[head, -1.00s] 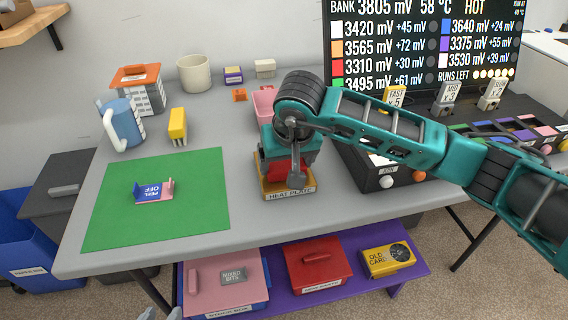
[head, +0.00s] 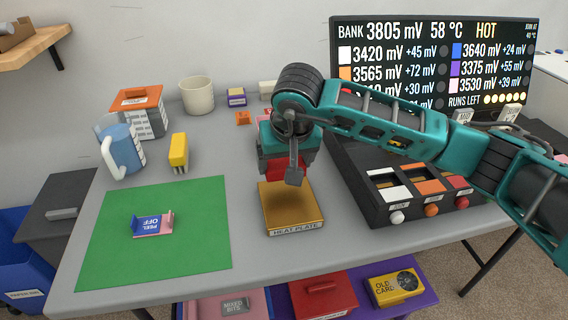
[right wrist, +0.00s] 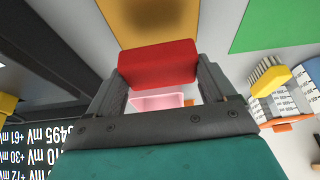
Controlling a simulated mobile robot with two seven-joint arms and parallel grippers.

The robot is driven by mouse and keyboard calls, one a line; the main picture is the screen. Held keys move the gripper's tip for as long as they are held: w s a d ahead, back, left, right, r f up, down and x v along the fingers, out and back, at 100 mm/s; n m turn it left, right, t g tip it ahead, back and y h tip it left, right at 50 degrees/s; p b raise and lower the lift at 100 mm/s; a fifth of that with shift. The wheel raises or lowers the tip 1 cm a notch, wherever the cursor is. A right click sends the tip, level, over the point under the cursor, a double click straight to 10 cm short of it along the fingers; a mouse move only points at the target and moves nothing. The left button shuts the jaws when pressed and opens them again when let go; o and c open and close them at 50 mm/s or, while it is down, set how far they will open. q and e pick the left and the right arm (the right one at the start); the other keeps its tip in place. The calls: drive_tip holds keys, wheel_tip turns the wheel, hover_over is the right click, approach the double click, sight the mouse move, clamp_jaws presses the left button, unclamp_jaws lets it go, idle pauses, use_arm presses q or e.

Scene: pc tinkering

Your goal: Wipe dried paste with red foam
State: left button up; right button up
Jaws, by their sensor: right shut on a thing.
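The red foam (right wrist: 158,64) is a red block held between the fingers of my right gripper (right wrist: 165,90) in the right wrist view. In the head view my right gripper (head: 293,168) is shut on the red foam (head: 272,170), above the back edge of the heat plate. The heat plate (head: 290,207) is a brown-gold square block with a label on its front. Its top looks bare in the head view, and I cannot make out any dried paste. My left gripper is not in view.
A green mat (head: 200,255) with a "PEEL OFF" piece (head: 152,224) lies left of the plate. A yellow brush (head: 178,152), blue jug (head: 123,152) and white cup (head: 197,95) stand behind. A black slotted box (head: 400,205) stands to the right.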

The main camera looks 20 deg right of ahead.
drive_tip(key=shift+r+p, duration=1.05)
drive_tip(key=shift+r, duration=1.1)
